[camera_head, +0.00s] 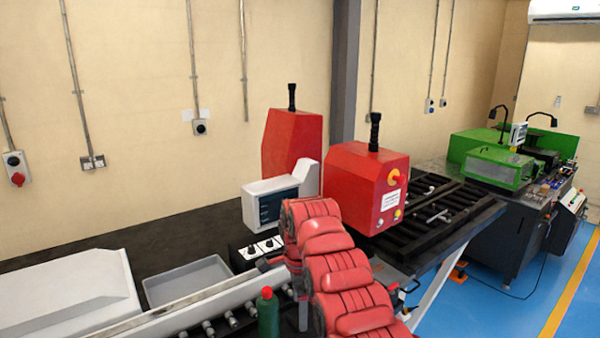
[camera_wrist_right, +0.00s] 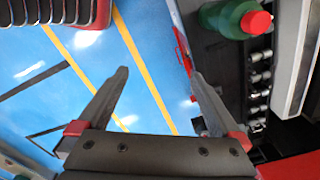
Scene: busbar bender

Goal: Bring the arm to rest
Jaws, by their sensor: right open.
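My right arm (camera_head: 345,280), with red padded links, rises from the bottom edge of the head view in front of the bench. In the right wrist view my right gripper (camera_wrist_right: 160,73) is open, with nothing between its fingers and the blue floor behind them. In the head view the gripper cannot be made out clearly near the arm. My left gripper is in neither view. A green bottle with a red cap (camera_head: 268,315) stands left of the arm, and it also shows at the top of the right wrist view (camera_wrist_right: 225,18).
Red machine housings (camera_head: 365,185) with black handles stand on the dark bench behind the arm. A grey tray (camera_head: 187,281) and a white cover (camera_head: 70,290) are at left. A green machine (camera_head: 497,168) stands at far right. Blue floor (camera_head: 500,295) lies open at lower right.

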